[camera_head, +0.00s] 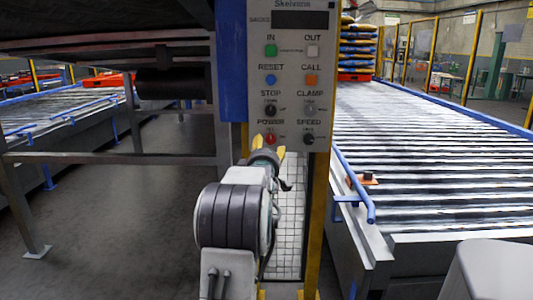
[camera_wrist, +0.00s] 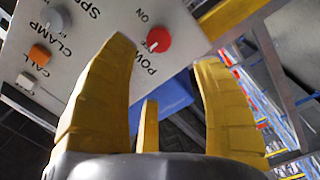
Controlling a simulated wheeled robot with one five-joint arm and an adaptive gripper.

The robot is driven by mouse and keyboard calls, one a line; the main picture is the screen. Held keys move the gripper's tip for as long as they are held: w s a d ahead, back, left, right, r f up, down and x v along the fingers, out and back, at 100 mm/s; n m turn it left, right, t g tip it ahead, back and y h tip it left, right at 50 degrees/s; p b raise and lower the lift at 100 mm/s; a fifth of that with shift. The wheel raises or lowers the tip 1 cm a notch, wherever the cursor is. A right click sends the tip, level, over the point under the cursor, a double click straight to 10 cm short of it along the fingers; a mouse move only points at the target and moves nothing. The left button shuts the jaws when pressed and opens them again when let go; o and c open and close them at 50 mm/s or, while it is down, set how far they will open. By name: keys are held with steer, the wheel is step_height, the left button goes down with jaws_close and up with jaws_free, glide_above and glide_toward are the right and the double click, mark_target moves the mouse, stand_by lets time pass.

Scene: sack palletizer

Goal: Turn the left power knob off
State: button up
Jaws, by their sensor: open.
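The red power knob (camera_head: 270,139) is at the lower left of the control panel (camera_head: 284,80). It also shows as a round red knob (camera_wrist: 159,39) in the wrist view, with "POWER" and "ON" lettered beside it. My gripper (camera_head: 268,150) is just in front of the panel's lower edge, close to the knob. In the wrist view its yellow fingers (camera_wrist: 165,58) are spread, with the knob beyond and between the tips. I see no contact, and the gripper is empty. The knob's exact turn cannot be told.
The black speed knob (camera_head: 308,139) is right of the power knob. The stop knob (camera_head: 270,109) and clamp knob (camera_head: 310,109) are above. A yellow post (camera_head: 317,215) stands below the panel. A roller conveyor (camera_head: 420,150) lies right, with a blue rail (camera_head: 354,185) nearby.

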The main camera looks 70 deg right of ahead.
steer(key=shift+s+a, duration=0.15)
steer(key=shift+a, duration=0.45)
stand_by(0.5)
steer(key=w+a+r+t+y+p, duration=0.2)
steer(key=w+a+y+p, duration=0.15)
steer(key=w+a, duration=0.45)
steer(key=w+a+r+t+y+p, duration=0.2)
steer(key=w+a+p, duration=0.2)
steer(key=w+a, duration=0.35)
steer(key=w+a+r+n+y+p, duration=0.1)
steer(key=w+a+y+p, duration=0.15)
steer(key=a, duration=0.55)
steer(key=w+a+r+y+p, duration=0.1)
steer(key=w+a+y+p, duration=0.15)
steer(key=a, duration=0.65)
steer(key=s+a+y+p, duration=0.2)
steer(key=a+y+p, duration=0.15)
steer(key=a, duration=0.75)
steer(key=s+a+n+g+y+p, duration=0.1)
steer(key=s+a+g+y+p, duration=0.2)
steer(key=s+a+p, duration=0.5)
steer(key=s+a+g, duration=0.1)
steer(key=s+a, duration=0.7)
steer(key=a, duration=0.3)
steer(key=shift+s+r+g+y+p, duration=0.2)
steer(key=shift+r+g+y+p, duration=0.1)
steer(key=shift+r+g, duration=0.1)
